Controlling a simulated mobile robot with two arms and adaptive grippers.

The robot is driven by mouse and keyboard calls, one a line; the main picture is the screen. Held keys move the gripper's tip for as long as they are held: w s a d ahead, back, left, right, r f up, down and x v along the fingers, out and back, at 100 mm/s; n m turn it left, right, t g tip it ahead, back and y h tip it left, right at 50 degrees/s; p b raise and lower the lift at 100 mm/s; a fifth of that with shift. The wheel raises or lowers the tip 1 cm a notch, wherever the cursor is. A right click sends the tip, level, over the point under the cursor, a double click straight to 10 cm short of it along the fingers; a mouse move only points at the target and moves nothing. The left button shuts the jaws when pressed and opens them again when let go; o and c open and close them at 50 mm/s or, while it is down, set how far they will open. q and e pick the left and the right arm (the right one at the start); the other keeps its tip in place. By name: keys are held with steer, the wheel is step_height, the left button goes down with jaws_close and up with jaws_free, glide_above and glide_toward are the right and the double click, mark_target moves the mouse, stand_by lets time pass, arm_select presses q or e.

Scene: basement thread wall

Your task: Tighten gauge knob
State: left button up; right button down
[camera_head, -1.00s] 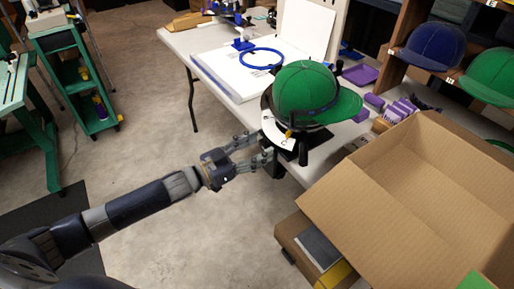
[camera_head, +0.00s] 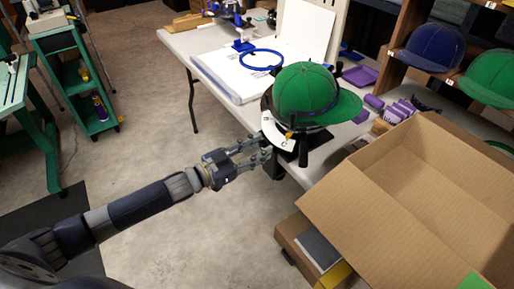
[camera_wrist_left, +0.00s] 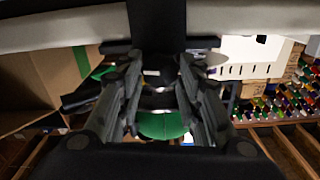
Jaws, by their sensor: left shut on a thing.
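A green cap (camera_head: 306,88) sits on a dark round cap gauge (camera_head: 291,135) with a pale plate, at the near edge of the white table. My left gripper (camera_head: 263,149) reaches in from the left at the gauge's near side, with its fingers shut on the gauge knob. The knob is mostly hidden by the fingers in the head view. In the left wrist view, a dark knob part (camera_wrist_left: 160,72) lies between the fingers, with the green cap (camera_wrist_left: 162,125) beyond it. My right gripper is not in view.
An open cardboard box (camera_head: 390,190) stands close to the right of the gauge. The white table (camera_head: 190,42) holds a blue ring (camera_head: 261,58) and purple parts (camera_head: 398,110). Caps (camera_head: 434,45) sit on a shelf at right.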

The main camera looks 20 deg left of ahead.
arm_select(q)
steer(key=shift+m, duration=0.3)
steer(key=shift+m+p, duration=0.5)
steer(key=shift+m, duration=0.7)
steer(key=m, duration=0.2)
steer(key=shift+d+m+p, duration=0.1)
steer(key=shift+m+p, duration=0.2)
steer(key=shift+m, duration=1)
steer(key=shift+s+d+f+m+b, duration=0.1)
steer(key=shift+f+m+b, duration=0.05)
steer(key=shift+m, duration=1.9)
steer(key=shift+s+f+m+b, duration=0.1)
steer(key=shift+m+b, duration=0.05)
steer(key=shift+m, duration=1.9)
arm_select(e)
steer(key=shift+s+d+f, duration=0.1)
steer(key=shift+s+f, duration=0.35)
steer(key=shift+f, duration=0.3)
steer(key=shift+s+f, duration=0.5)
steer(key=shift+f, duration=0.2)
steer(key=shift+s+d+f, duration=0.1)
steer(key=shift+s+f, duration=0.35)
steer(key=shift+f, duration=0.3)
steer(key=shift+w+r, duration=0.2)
